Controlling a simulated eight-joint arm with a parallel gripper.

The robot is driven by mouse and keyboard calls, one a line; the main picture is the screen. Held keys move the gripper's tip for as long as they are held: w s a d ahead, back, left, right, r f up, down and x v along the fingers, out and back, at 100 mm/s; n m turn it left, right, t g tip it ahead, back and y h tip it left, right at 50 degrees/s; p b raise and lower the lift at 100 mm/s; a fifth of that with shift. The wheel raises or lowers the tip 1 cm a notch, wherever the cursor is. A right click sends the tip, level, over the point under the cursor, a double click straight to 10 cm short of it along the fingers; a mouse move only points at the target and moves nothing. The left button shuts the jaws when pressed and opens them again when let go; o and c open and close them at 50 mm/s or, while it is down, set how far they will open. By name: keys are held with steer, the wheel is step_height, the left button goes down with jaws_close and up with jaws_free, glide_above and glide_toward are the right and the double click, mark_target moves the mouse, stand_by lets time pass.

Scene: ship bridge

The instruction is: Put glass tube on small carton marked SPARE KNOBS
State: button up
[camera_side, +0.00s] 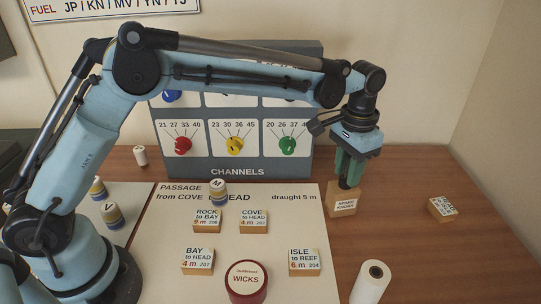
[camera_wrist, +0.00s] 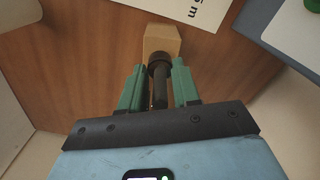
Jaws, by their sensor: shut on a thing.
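The small carton marked SPARE KNOBS (camera_side: 342,206) stands on the wooden table, just right of the passage sheet. It also shows in the wrist view (camera_wrist: 162,39). My gripper (camera_side: 349,172) points down over it, with green fingers closed on a dark, upright tube (camera_side: 346,184), which I take for the glass tube. In the wrist view the tube (camera_wrist: 160,85) runs between the fingertips (camera_wrist: 158,88), with a wider dark end over the carton. Its lower end looks at or very close to the carton's top; I cannot tell whether it touches. The fingers hide part of the tube.
Another small carton (camera_side: 442,208) lies to the right, and a white roll (camera_side: 371,282) stands at the front. The passage sheet (camera_side: 170,235) holds several labelled blocks and a red WICKS tin (camera_side: 246,283). The CHANNELS panel (camera_side: 235,150) rises behind. Bare table lies between the two cartons.

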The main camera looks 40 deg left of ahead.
steer(key=shift+f, duration=0.15)
steer(key=o, duration=1.1)
steer(key=shift+c, duration=0.2)
